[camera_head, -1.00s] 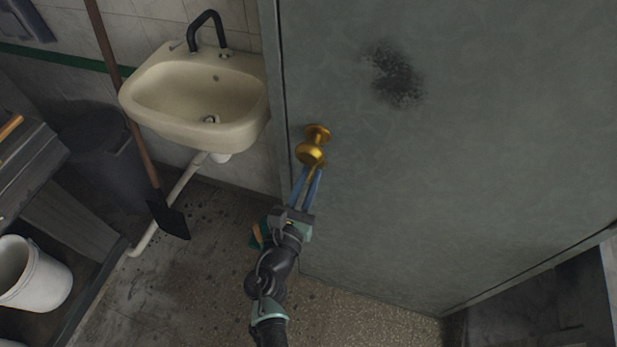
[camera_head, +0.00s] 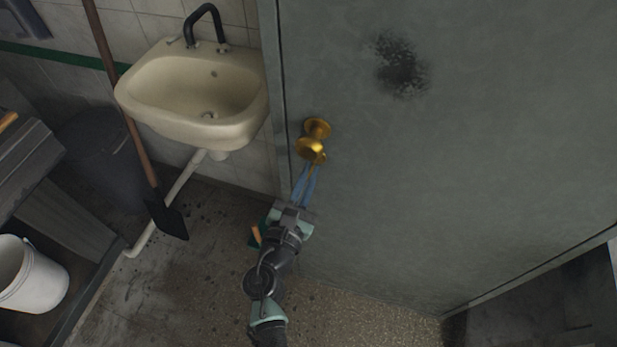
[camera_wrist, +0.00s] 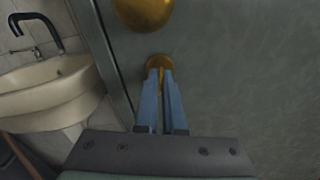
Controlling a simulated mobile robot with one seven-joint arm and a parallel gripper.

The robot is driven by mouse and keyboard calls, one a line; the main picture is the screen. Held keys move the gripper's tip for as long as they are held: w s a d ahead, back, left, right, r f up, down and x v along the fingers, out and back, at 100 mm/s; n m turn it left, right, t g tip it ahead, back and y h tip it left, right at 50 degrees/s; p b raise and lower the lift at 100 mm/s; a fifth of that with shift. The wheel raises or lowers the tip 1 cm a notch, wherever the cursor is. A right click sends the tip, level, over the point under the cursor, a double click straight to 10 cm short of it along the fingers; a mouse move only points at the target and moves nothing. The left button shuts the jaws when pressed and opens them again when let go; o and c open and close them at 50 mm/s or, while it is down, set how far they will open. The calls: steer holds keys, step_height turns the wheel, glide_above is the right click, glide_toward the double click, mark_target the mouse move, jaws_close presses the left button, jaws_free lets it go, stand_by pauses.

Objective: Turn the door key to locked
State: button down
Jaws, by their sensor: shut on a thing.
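The grey-green door (camera_head: 430,170) fills the right of the head view. A brass round knob (camera_head: 311,148) sticks out near its left edge; the knob also shows at the top of the wrist view (camera_wrist: 143,10). Just below it, a brass key plate (camera_wrist: 159,62) sits on the door, partly covered by my fingers. My gripper (camera_head: 308,172) reaches up to it from below. Its blue fingers (camera_wrist: 160,80) are nearly together, with a thin brass key (camera_wrist: 161,78) between their tips. The key is mostly hidden, so I cannot tell its angle.
A cream sink (camera_head: 195,95) with a black tap is left of the door. A long-handled scraper (camera_head: 165,215) leans beside it. A dark bin (camera_head: 95,160), a shelf unit and a white bucket (camera_head: 30,275) stand at the left. Floor below the door is open.

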steer(key=m+b, duration=0.1)
steer(key=m, duration=0.1)
steer(key=m+b, duration=0.1)
steer(key=b, duration=0.1)
steer(key=shift+f+m, duration=0.2)
steer(key=shift+m, duration=0.2)
steer(key=m+b, duration=0.3)
steer(key=m, duration=0.1)
steer(key=shift+d+m+b, duration=0.1)
steer(key=shift+m+b, duration=0.2)
steer(key=m+b, duration=0.2)
steer(key=m, duration=0.1)
steer(key=shift+b, duration=0.4)
steer(key=shift+m+b, duration=1.15)
steer(key=shift+m, duration=0.65)
steer(key=c, duration=1)
jaws_free()
